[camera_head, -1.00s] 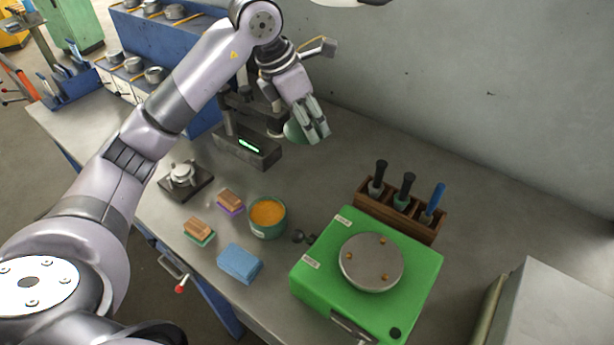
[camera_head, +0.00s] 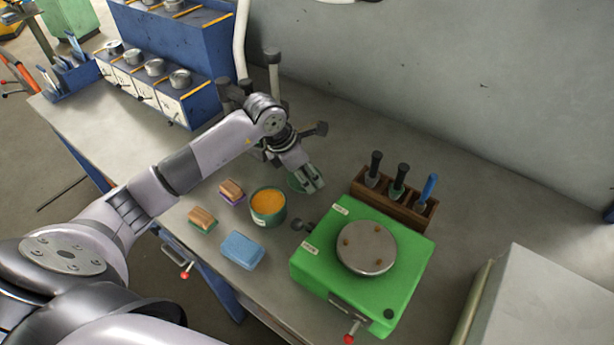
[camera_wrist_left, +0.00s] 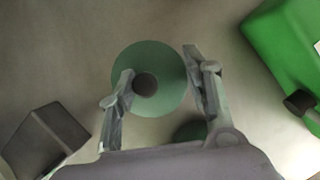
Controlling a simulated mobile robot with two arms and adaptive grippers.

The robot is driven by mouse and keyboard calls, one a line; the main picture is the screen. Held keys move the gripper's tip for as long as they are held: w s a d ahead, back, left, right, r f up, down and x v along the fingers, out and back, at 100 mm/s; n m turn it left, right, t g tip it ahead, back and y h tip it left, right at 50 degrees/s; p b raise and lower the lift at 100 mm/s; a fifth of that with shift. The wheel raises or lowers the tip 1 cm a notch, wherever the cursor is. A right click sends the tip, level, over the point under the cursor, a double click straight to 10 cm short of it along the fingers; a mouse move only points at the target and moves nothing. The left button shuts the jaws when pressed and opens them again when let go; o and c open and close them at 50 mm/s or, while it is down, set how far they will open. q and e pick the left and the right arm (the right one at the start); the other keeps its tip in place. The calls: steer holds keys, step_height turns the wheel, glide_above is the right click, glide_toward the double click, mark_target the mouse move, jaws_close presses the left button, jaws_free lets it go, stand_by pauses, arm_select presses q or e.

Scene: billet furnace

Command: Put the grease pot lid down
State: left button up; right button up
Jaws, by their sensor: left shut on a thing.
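The grease pot lid is a green disc (camera_wrist_left: 167,95) with a dark round knob, seen between my fingers in the left wrist view. In the head view only a green sliver of the lid (camera_head: 294,183) shows beside my left gripper (camera_head: 314,186). My left gripper is shut on the lid, low over the bench behind the grease pot. I cannot tell whether the lid touches the bench. The open grease pot (camera_head: 268,219), green with orange grease inside, stands just left and in front of the gripper. My right gripper is not in view.
A green machine (camera_head: 410,262) with a round plate stands to the right. A wooden rack (camera_head: 404,213) with several handled tools stands behind it. My arm hides the bench behind.

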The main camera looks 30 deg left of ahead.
arm_select(q)
steer(key=shift+f, duration=1.05)
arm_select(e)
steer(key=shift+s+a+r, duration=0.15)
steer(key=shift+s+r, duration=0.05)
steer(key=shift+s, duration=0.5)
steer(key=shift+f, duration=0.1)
arm_select(q)
steer(key=o, duration=0.7)
steer(key=shift+f, duration=0.15)
steer(key=shift+c, duration=0.2)
steer(key=o, duration=0.5)
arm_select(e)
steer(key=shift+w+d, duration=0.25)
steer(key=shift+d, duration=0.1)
